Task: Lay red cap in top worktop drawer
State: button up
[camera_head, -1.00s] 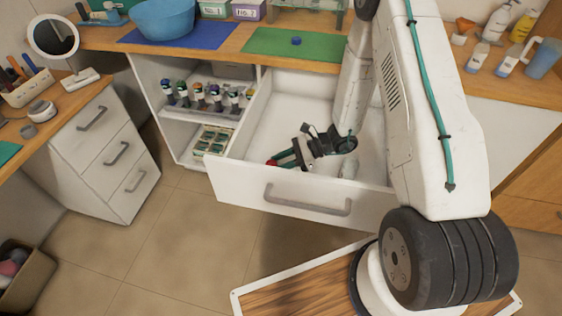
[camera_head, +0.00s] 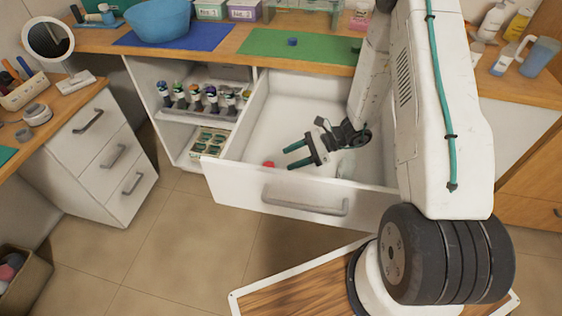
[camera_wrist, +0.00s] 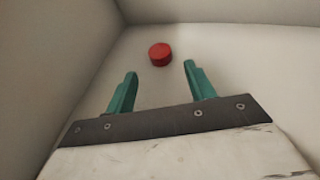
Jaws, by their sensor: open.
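The red cap (camera_head: 268,164) lies on the floor of the open top worktop drawer (camera_head: 262,184), near its front left corner. In the wrist view the red cap (camera_wrist: 160,54) sits beyond the fingertips, clear of both green fingers. My gripper (camera_head: 287,158) is inside the drawer, to the right of the cap, with its jaws apart and nothing between them. In the wrist view my gripper (camera_wrist: 160,72) also shows open and empty. A clear or whitish object partly shows in the drawer behind the gripper, too unclear to name.
Several small bottles (camera_head: 196,98) stand on a shelf left of the drawer. The drawer's front panel and side walls surround my gripper.

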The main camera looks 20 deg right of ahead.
jog(key=v, duration=0.6)
jog(key=shift+d+r, duration=0.15)
jog(key=shift+r, duration=0.05)
jog(key=s+a+r+n+g+h, duration=0.2)
jog(key=s+r+n, duration=0.15)
jog(key=r, duration=0.35)
jog(key=s+a+r+n+g+h, duration=0.1)
jog(key=s+a+r+n, duration=0.1)
jog(key=r+n, duration=0.35)
jog(key=s+a+r+n+g+h, duration=0.2)
jog(key=r, duration=0.7)
jog(key=s+r+n+t+h, duration=0.2)
jog(key=s+r+n+h, duration=0.2)
jog(key=s, duration=0.5)
jog(key=s+r+n+t+h, duration=0.1)
jog(key=s+r+n+h, duration=0.3)
jog(key=s+r, duration=0.4)
jog(key=shift+s+d+n+t, duration=0.4)
jog(key=shift+n, duration=0.3)
